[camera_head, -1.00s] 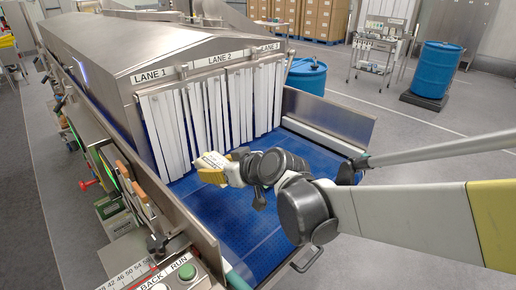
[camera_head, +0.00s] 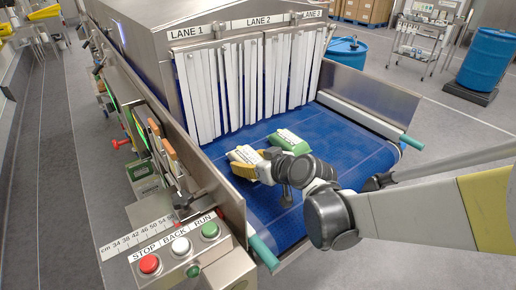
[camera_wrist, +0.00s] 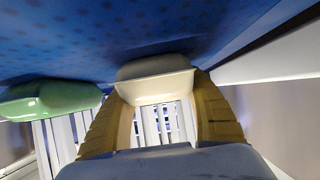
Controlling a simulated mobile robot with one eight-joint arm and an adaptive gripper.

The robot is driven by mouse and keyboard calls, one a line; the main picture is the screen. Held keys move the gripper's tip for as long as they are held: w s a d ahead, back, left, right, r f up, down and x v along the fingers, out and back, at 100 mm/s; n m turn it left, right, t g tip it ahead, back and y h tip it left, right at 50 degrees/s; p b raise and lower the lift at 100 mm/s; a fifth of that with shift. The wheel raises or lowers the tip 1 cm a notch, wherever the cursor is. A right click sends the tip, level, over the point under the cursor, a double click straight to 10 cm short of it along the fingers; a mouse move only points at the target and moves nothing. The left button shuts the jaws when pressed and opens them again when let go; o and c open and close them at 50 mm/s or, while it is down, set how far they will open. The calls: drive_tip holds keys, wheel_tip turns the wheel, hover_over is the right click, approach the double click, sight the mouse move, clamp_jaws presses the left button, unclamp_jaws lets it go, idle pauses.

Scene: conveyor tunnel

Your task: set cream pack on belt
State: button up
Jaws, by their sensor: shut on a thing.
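The cream pack (camera_head: 243,154) is held in my gripper (camera_head: 258,165), over the blue belt (camera_head: 345,160) in front of the tunnel curtain. In the wrist view the pack (camera_wrist: 155,82) sits between the two yellow fingers (camera_wrist: 160,95), which close on its sides. Its far edge is near the belt surface (camera_wrist: 130,25); I cannot tell whether it touches. A green pack (camera_head: 291,140) with a white label lies on the belt just behind and right of my gripper. It also shows at the left of the wrist view (camera_wrist: 48,98).
White strip curtains (camera_head: 250,80) hang under the LANE 1, LANE 2 and LANE 3 signs. Metal side rails (camera_head: 368,95) border the belt. A control box with red STOP (camera_head: 149,264), white BACK and green RUN buttons stands front left. The belt's right part is clear.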

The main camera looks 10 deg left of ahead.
drive_tip(key=o, duration=1.4)
drive_tip(key=shift+f, duration=0.15)
drive_tip(key=shift+s+d+r+p, duration=0.2)
drive_tip(key=shift+r+p, duration=0.1)
drive_tip(key=shift+r, duration=0.1)
drive_tip(key=p+v, duration=0.3)
drive_tip(key=v, duration=0.8)
drive_tip(key=shift+s+d, duration=0.1)
drive_tip(key=shift+s, duration=0.05)
drive_tip(key=s+d+m+h, duration=0.3)
drive_tip(key=s+d, duration=0.1)
drive_tip(key=d, duration=0.5)
drive_tip(key=s+d+m+h, duration=0.3)
drive_tip(key=s+d, duration=0.1)
drive_tip(key=d, duration=0.5)
drive_tip(key=s+d+m+h, duration=0.3)
drive_tip(key=s+d+m, duration=0.1)
drive_tip(key=d, duration=0.5)
drive_tip(key=shift+s+r+g, duration=0.3)
drive_tip(key=shift+s+g, duration=0.1)
